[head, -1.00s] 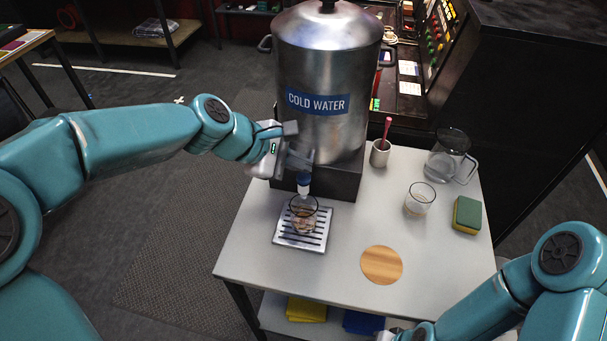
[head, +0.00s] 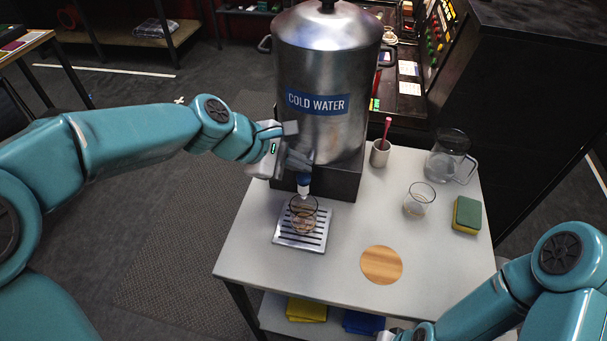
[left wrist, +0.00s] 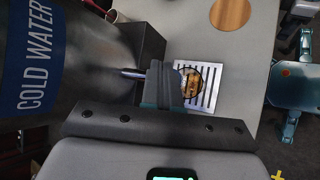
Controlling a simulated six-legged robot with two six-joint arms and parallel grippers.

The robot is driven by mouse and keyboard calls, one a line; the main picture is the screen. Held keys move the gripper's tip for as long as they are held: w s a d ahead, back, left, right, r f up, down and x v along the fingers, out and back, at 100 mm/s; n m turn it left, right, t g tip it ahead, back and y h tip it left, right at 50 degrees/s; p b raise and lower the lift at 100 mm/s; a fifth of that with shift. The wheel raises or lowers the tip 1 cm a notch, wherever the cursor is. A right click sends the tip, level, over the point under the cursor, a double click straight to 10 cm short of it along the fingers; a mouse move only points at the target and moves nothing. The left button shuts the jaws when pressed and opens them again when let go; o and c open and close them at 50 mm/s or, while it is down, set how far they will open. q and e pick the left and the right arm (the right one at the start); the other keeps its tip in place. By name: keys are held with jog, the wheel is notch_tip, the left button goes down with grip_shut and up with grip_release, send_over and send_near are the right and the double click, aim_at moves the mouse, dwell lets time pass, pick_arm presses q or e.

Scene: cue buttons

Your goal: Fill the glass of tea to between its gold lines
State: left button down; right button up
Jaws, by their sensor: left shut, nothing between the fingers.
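A glass (head: 303,224) with brownish contents stands on the slatted drip tray (head: 287,242), under the tap (head: 304,181) of the steel COLD WATER urn (head: 325,70). Its gold lines are too small to make out. My left gripper (head: 298,160) is shut and empty, at the urn's front close to the tap; I cannot tell whether it touches the tap lever. In the left wrist view, the closed fingers (left wrist: 165,85) partly cover the tap area, and the glass (left wrist: 190,78) shows just beyond them. Of my right gripper (head: 390,335) only a sliver shows at the bottom edge.
A clear pitcher (head: 445,158), a second glass (head: 418,201) and a green-yellow sponge (head: 467,215) stand on the right of the table (head: 330,240). A cup (head: 380,153) with a red stick is beside the urn. A round wooden coaster (head: 381,265) lies at the front, with bare table around it.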

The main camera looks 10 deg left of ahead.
aim_at(300, 178)
pick_arm(q)
jog(key=shift+f, duration=0.1)
jog(key=shift+f+b, duration=0.3)
jog(key=shift+f, duration=0.05)
jog(key=shift+f+b, duration=0.45)
jog(key=shift+f, duration=0.1)
dwell(0.8)
dwell(1.9)
jog(key=shift+r+p, duration=1)
notch_tip(300, 178, up, 5)
jog(key=p, duration=0.5)
jog(key=shift+r, duration=0.1)
